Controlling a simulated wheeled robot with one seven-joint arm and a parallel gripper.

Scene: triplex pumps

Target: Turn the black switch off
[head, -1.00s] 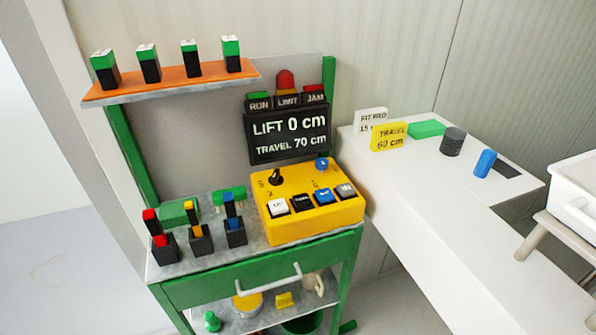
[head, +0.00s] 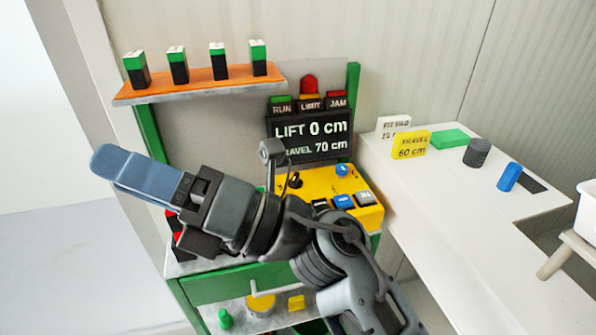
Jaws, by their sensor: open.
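The yellow control box (head: 367,183) stands on the green-framed bench, partly covered by my arm. The black switch (head: 295,180) is a small knob on its back left and shows just right of my wrist. A blue switch (head: 342,169) sits to its right. A row of push buttons runs along the front; a black button (head: 320,204) and a blue button (head: 343,201) show, and the left end is hidden. My gripper (head: 105,162) is open and empty, pointing left, well left of the box and touching nothing visible.
A dark display (head: 308,137) reads LIFT 0 cm, with lamps above. An orange shelf (head: 200,83) holds several green-and-black blocks. My arm covers most holders on the bench. A white counter (head: 440,185) on the right holds signs and small parts.

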